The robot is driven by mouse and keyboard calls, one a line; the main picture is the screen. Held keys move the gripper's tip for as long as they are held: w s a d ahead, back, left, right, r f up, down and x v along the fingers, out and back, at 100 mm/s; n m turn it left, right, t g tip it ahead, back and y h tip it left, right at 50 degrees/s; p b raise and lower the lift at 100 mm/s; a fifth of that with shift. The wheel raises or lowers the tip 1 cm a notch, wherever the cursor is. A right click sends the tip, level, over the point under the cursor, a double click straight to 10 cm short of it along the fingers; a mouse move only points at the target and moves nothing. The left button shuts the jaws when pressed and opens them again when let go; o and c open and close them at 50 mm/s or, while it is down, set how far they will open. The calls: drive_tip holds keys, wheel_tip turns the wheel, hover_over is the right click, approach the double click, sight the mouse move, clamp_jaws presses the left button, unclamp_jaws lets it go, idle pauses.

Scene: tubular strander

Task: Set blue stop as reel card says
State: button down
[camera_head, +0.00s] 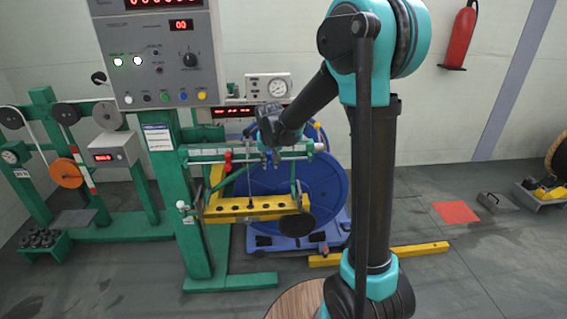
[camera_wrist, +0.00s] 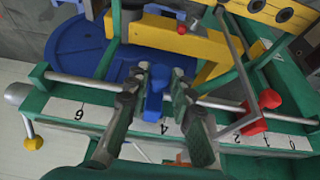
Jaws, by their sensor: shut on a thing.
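The blue stop (camera_wrist: 154,98) sits on a silver rod above a white numbered scale (camera_wrist: 72,112) in the wrist view. My gripper (camera_wrist: 159,80) has one finger on each side of it and is shut on it. The stop stands close to the 4 mark, slightly toward the 6 side; the exact reading is unclear. A red stop (camera_wrist: 254,124) is on the same rod, toward the low numbers. In the head view my gripper (camera_head: 272,152) is at the rail, and the blue stop is hard to make out. No reel card is readable.
A blue reel (camera_head: 318,195) stands behind the rail. A yellow perforated bar (camera_head: 240,209) and grey linkage (camera_wrist: 236,62) lie close to the gripper. A control panel (camera_head: 165,62) rises at the left on a green post. A blue-and-white label (camera_head: 158,137) is too small to read.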

drive_tip(key=shift+a, duration=0.3)
drive_tip(key=c, duration=1.3)
unclamp_jaws()
drive_tip(key=v, duration=1.2)
